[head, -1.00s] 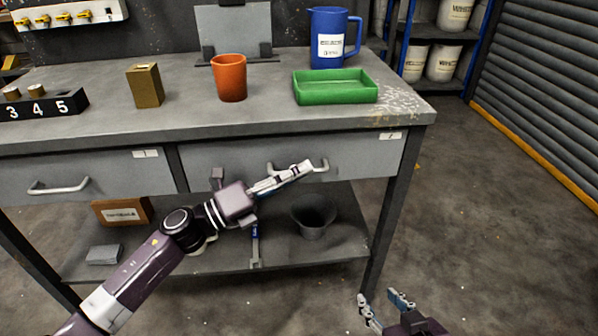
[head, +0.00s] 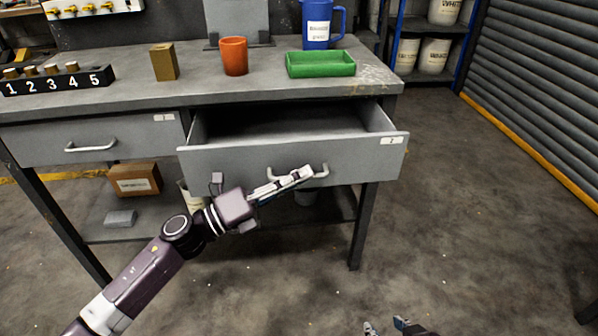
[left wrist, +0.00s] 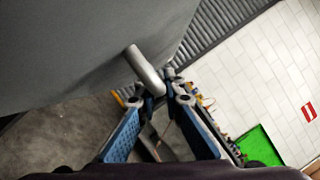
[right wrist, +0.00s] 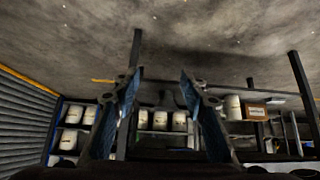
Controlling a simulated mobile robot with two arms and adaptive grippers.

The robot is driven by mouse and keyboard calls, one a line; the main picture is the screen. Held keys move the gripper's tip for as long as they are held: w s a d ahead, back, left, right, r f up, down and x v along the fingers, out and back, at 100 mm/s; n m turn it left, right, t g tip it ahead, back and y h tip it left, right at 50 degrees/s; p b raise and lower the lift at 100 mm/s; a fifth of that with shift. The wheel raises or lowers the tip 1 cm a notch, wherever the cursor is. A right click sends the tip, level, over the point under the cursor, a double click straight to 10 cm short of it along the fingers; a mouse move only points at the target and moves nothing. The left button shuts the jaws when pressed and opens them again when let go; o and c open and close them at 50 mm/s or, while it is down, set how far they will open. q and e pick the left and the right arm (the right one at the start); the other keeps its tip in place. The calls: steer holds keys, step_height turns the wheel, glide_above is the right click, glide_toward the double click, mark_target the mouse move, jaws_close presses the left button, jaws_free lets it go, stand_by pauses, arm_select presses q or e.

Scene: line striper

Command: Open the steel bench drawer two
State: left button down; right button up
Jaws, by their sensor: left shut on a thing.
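The steel bench drawer two (head: 230,164), grey with a small label 2 at its right, stands well out from the bench in the head view. Its inside looks empty from here. My left gripper (head: 308,174) is shut on the drawer's bar handle (head: 273,176). In the left wrist view the handle (left wrist: 146,70) runs down between the fingertips of my left gripper (left wrist: 166,92). My right gripper (head: 385,328) is at the bottom edge of the head view, away from the bench. In the right wrist view my right gripper (right wrist: 158,88) is open with nothing between its fingers.
Drawer one (head: 60,143) at the left is closed. On the bench top (head: 120,92) stand a green tray (head: 320,70), an orange cup (head: 234,62), a blue jug (head: 316,35) and a brass-coloured block (head: 164,62). A cardboard box (head: 135,182) sits on the lower shelf. Floor at the right is clear.

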arm_select(q)
steer(key=s, duration=0.2)
steer(key=s+p, duration=0.1)
steer(key=shift+s+d+f, duration=0.1)
steer(key=shift+s+d, duration=0.15)
steer(key=shift+s, duration=0.05)
arm_select(e)
steer(key=s+d+f+g, duration=0.2)
steer(key=s+f+g, duration=0.1)
steer(key=s, duration=0.4)
steer(key=shift+s+h, duration=0.15)
steer(key=shift+h, duration=0.25)
steer(key=shift+d, duration=0.1)
arm_select(q)
steer(key=c, duration=2.3)
jaws_free()
steer(key=shift+a, duration=0.1)
steer(key=v, duration=1.2)
